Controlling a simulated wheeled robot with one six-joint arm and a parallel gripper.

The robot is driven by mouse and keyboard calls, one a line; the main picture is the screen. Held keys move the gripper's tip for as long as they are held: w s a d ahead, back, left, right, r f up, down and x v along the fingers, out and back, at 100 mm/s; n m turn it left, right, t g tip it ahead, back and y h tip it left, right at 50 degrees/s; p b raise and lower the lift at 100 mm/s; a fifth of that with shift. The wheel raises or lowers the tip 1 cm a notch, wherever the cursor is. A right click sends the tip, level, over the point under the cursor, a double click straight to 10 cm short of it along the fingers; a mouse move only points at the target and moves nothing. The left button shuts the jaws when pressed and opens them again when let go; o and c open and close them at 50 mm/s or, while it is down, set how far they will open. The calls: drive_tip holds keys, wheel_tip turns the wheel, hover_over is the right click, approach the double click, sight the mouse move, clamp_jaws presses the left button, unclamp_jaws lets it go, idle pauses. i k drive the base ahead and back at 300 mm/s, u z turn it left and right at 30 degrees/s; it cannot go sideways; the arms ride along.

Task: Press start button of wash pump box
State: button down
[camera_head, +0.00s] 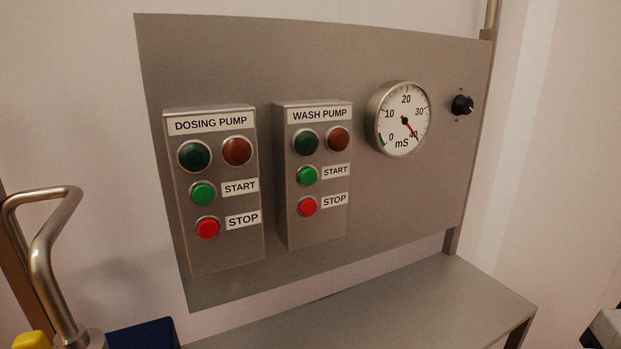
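The wash pump box (320,222) is a grey metal box on an upright panel, labelled WASH PUMP. Its green start button (307,176) sits beside the START label. Its red stop button (308,206) is below, beside the STOP label. Above them are a dark green lamp (305,141) and a dull red-brown lamp (338,138); neither looks brightly lit. Nothing covers the start button. I see no gripper that I can make out in this view.
The similar dosing pump box (235,250) is to the left. A round mS gauge (404,119) and a black knob (462,105) are to the right. A grey bench top (400,305) lies below the panel. A bent steel pipe (40,250) stands at left. A grey-black part at bottom right is unclear.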

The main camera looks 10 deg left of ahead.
sight(308, 177)
drive_tip(key=u, duration=2.25)
drive_tip(key=k, duration=0.65)
drive_tip(key=z, duration=0.5)
